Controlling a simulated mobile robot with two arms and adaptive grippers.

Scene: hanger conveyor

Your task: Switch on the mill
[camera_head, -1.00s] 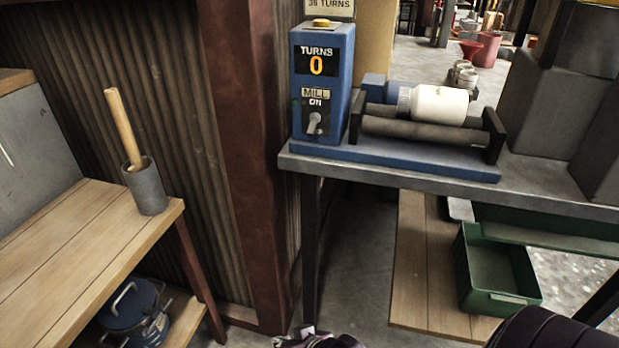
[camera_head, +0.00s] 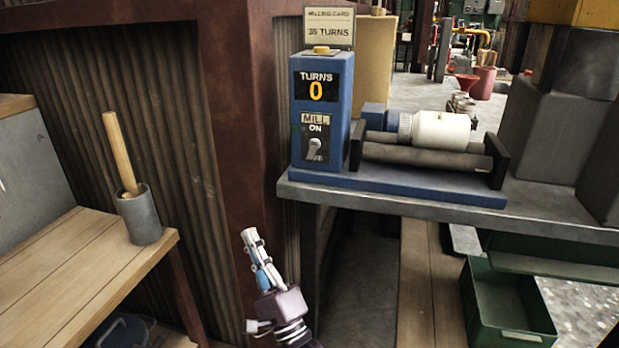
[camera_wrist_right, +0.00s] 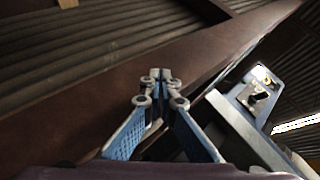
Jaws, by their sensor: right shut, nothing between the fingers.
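The mill (camera_head: 328,183) stands on a grey metal bench, with a blue control box (camera_head: 322,108) at its left end. The box display reads TURNS 0. Below it a label reads MILL and ON, with a small metal toggle switch (camera_head: 315,150) under them. A white jar (camera_head: 440,130) lies on the dark rollers. My right gripper (camera_head: 250,238) is shut and empty, below and left of the box, in front of the rusty post. In the right wrist view my gripper fingers (camera_wrist_right: 160,75) are together, and the switch panel (camera_wrist_right: 257,97) shows to their right. My left gripper is not in view.
A card reading 35 TURNS (camera_head: 329,32) stands behind the box. A wooden table (camera_head: 80,265) at left holds a grey cup with a wooden pestle (camera_head: 121,155). A green bin (camera_head: 505,310) sits below the bench (camera_head: 400,207). Dark grey boxes (camera_head: 560,120) stand at right.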

